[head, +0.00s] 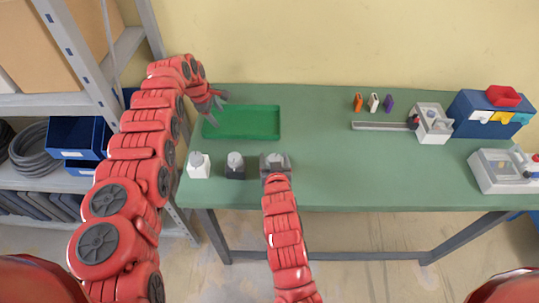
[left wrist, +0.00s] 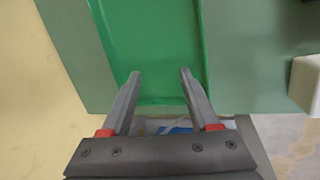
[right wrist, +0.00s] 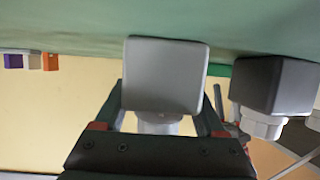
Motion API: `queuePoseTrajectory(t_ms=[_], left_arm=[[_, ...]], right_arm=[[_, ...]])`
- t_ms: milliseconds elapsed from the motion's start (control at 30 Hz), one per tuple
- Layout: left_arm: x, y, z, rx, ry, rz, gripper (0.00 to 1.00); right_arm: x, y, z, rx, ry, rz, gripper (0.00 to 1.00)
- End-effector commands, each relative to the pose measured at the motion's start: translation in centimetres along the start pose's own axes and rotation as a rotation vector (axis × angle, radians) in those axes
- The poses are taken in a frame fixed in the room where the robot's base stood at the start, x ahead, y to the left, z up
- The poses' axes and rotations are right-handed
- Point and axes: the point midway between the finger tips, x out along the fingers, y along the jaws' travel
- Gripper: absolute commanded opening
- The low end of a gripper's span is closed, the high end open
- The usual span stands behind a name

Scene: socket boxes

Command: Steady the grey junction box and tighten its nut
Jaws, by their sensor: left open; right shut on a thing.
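The grey junction box (head: 274,160) stands near the table's front edge, at the right end of a row of three boxes. My right gripper (head: 277,171) is shut on it, with one finger on each side. In the right wrist view the grey box (right wrist: 166,75) fills the space between the fingers (right wrist: 166,100). A pale round part (right wrist: 158,124), which looks like its nut, shows partly behind the gripper. My left gripper (head: 217,103) is open and empty above the left end of the green tray, apart from the boxes. Its fingers (left wrist: 160,74) show over the tray.
A white box (head: 199,167) and a dark box (head: 235,168) stand left of the grey one. The green tray (head: 255,122) lies behind them. A blue toolbox (head: 490,120) and white devices stand at the right. The table's middle is clear.

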Motion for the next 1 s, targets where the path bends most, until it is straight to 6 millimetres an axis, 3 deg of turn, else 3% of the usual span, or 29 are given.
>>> queuePoseTrajectory(t_ms=[33, 100, 200, 300, 433, 567, 700, 867, 1000], left_arm=[[-0.4, 2.0, -3.5, 0.017, 0.103, 0.09, 0.61], [-1.9, 5.1, -8.0, 0.06, 0.251, 0.221, 0.61], [-5.4, 9.4, -13.3, 0.155, 0.454, 0.407, 0.61], [-9.9, 13.3, -16.5, 0.288, 0.636, 0.583, 0.61], [-16.1, 17.7, -17.3, 0.512, 0.834, 0.8, 0.61], [-21.1, 20.6, -14.4, 0.79, 0.972, 0.996, 0.61], [-23.9, 21.6, -8.2, 1.143, 1.033, 1.187, 0.61], [-22.7, 19.1, 0.2, 1.58, 0.959, 1.358, 0.61], [-18.8, 13.3, 6.5, 1.958, 0.746, 1.463, 0.61]], right_arm=[[0.0, 0.0, 0.0, 0.0, 0.0, 0.0, 0.05], [0.0, 0.0, 0.0, 0.0, 0.0, 0.0, 0.05], [0.0, 0.0, 0.0, 0.0, 0.0, 0.0, 0.05], [0.0, 0.0, 0.0, 0.0, 0.0, 0.0, 0.05], [0.0, 0.0, 0.0, 0.0, 0.001, 0.0, 0.05], [0.0, 0.0, -0.1, 0.0, 0.001, 0.0, 0.05], [0.0, 0.0, -0.1, 0.0, 0.001, 0.0, 0.05], [0.0, 0.0, -0.1, 0.0, 0.002, 0.0, 0.05], [0.0, 0.0, -0.1, 0.0, 0.002, 0.0, 0.05]])
